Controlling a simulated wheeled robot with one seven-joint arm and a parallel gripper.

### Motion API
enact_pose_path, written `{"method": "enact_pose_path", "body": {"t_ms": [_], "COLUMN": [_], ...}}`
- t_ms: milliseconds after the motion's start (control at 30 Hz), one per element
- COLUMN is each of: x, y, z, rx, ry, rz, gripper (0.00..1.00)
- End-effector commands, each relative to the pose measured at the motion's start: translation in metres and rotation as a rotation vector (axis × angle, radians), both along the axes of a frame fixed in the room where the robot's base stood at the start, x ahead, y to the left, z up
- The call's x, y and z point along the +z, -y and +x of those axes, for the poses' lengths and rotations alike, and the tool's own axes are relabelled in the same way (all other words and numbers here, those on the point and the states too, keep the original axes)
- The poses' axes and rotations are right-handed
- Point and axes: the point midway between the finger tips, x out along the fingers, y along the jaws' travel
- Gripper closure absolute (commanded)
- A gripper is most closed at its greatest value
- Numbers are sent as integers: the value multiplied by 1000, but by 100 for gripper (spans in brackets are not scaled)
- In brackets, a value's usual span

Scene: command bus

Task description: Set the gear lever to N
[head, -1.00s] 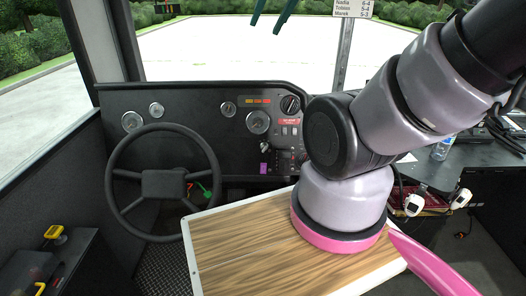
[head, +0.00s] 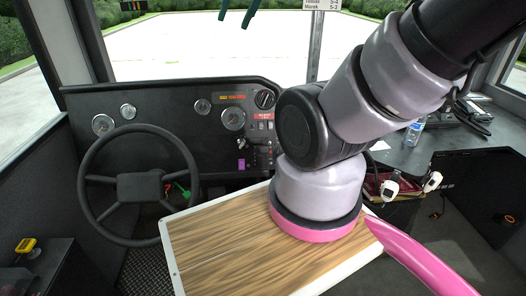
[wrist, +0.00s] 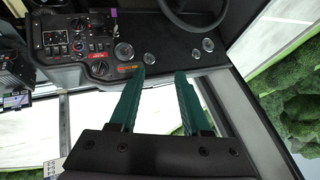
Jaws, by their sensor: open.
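My gripper (head: 234,22) shows at the top of the head view, with two teal fingers pointing down. In the wrist view the gripper (wrist: 160,74) is open and empty, its fingers wide apart. The dashboard (wrist: 172,50) appears upside down ahead of the fingers. No lever is clearly marked as the gear lever, and I cannot read an N. A small dark lever (head: 242,143) stands on the dash right of the gauges. A green handle (head: 183,190) is beside the steering wheel, and a yellow handle (head: 26,245) is on the left side console. The gripper touches none of these.
The steering wheel (head: 138,185) is at left. A wood-topped board (head: 205,245) lies in front, below my arm. A bottle (head: 414,132) stands on the right counter. A purple tag (head: 241,164) is on the dash. The windscreen and a post are behind the gripper.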

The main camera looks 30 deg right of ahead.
Motion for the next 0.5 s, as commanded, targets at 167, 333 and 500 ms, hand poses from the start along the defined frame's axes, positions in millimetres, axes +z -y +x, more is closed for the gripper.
{"method": "enact_pose_path", "body": {"t_ms": [167, 333, 500], "x": [0, 0, -10], "y": [0, 0, 9], "z": [0, 1, 23], "rx": [0, 0, -23], "ry": [0, 0, -21], "rz": [0, -1, -15], "gripper": [52, 30, 0]}}
